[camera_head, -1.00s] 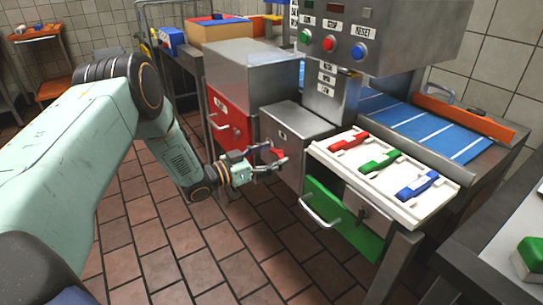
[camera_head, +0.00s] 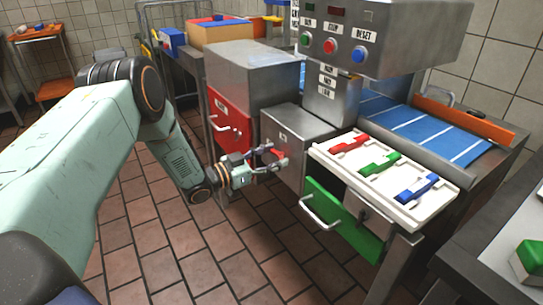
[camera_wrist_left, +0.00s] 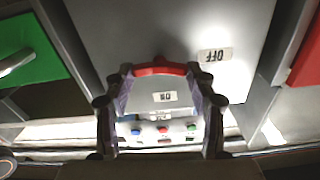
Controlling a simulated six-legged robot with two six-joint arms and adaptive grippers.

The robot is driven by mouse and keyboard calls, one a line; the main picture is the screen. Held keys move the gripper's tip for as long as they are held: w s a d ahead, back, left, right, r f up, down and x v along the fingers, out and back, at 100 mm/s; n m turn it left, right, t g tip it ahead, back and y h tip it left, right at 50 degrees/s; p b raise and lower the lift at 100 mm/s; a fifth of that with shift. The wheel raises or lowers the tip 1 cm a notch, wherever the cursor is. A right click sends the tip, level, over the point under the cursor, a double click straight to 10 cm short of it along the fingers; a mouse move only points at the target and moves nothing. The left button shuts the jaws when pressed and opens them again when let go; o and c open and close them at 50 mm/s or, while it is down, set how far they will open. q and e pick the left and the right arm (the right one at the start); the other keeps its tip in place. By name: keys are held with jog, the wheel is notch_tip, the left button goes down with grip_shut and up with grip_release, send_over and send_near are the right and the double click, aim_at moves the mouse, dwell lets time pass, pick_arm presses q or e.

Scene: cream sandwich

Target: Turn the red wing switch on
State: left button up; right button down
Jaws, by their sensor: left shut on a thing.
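The red wing switch (camera_wrist_left: 160,69) is on the grey metal front of a box, between the red-fronted cabinet and the green drawer. It shows as a small red piece in the head view (camera_head: 279,153). My left gripper (camera_head: 272,161) is at the switch. In the left wrist view its two fingers (camera_wrist_left: 161,92) stand at either end of the red bar, shut on it. An OFF label (camera_wrist_left: 215,54) and an ON label (camera_wrist_left: 164,96) show upside down near the switch. I cannot tell which setting it is at. My right gripper is not in view.
A white panel (camera_head: 376,197) with red, green and blue handles stands to the right. Below it a green drawer (camera_head: 333,218) with a metal handle sticks out. The red drawer (camera_head: 228,122) with its handle is left of the switch. Tiled floor is free in front.

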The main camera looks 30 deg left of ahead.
pick_arm(q)
jog(key=m+p, duration=0.1)
jog(key=m, duration=0.3)
jog(key=shift+d+p, duration=0.1)
jog(key=shift+p, duration=0.2)
jog(key=m+p, duration=0.1)
jog(key=m, duration=0.3)
jog(key=m+p, duration=0.1)
jog(key=m, duration=0.3)
jog(key=shift+s+d+f+m+p, duration=0.1)
jog(key=shift+m+p, duration=0.2)
jog(key=shift+p, duration=0.05)
jog(key=shift+f+m+p, duration=0.1)
jog(key=shift+m+p, duration=0.55)
jog(key=shift+m, duration=1.55)
jog(key=o, duration=1.2)
jog(key=shift+c, duration=0.2)
